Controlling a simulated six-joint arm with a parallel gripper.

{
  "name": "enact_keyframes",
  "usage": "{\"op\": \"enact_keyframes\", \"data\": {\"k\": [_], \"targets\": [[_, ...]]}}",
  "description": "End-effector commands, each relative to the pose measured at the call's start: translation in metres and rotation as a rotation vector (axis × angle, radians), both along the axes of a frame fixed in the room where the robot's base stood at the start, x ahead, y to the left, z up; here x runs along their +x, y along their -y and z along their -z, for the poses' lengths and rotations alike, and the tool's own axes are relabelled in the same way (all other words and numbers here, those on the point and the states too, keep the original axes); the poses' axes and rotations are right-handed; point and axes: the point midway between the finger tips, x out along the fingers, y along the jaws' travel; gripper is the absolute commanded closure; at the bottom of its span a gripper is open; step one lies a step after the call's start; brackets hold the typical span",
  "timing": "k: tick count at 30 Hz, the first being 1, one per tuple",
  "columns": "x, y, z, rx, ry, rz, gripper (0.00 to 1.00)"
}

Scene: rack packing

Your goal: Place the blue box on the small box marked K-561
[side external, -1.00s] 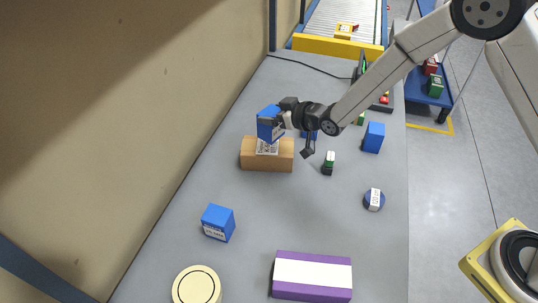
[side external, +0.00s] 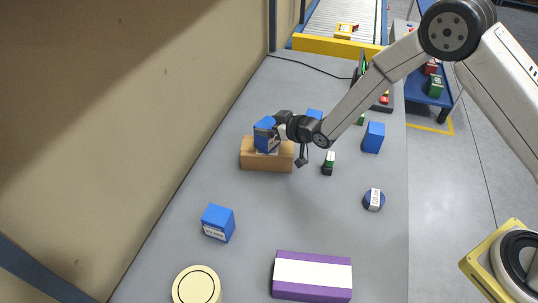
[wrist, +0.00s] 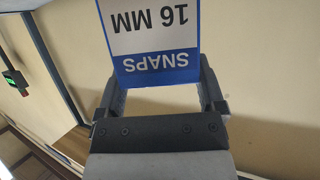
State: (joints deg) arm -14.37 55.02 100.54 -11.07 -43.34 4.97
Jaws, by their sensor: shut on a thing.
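A blue box (side external: 265,136) with a white label is held in my gripper (side external: 279,130), which is shut on it. In the wrist view the same blue box (wrist: 155,62) sits between the two fingers, its label reading "SNAPS 16 MM" upside down. The small brown box (side external: 266,162) lies on the table directly below the held box. A white label on its top is mostly hidden by the held box, and I cannot read K-561 on it. The held box looks slightly tilted and very close to the brown box's top; I cannot tell whether they touch.
Other blue boxes stand at front left (side external: 218,223), right (side external: 374,138) and behind my gripper (side external: 314,114). The mid-front table is clear.

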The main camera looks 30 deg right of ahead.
Motion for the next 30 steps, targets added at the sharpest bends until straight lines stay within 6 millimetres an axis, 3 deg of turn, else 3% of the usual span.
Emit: {"op": "enact_keyframes", "data": {"k": [11,12,13,30], "targets": [[0.0002,0.0000,0.0026,0.000,0.001,0.000,0.80],[-0.0001,0.0000,0.0033,0.000,-0.001,0.000,0.06],[-0.0001,0.0001,0.0031,0.000,-0.001,0.000,0.00],[-0.0070,0.0033,-0.0032,0.000,-0.002,0.001,0.00]]}}
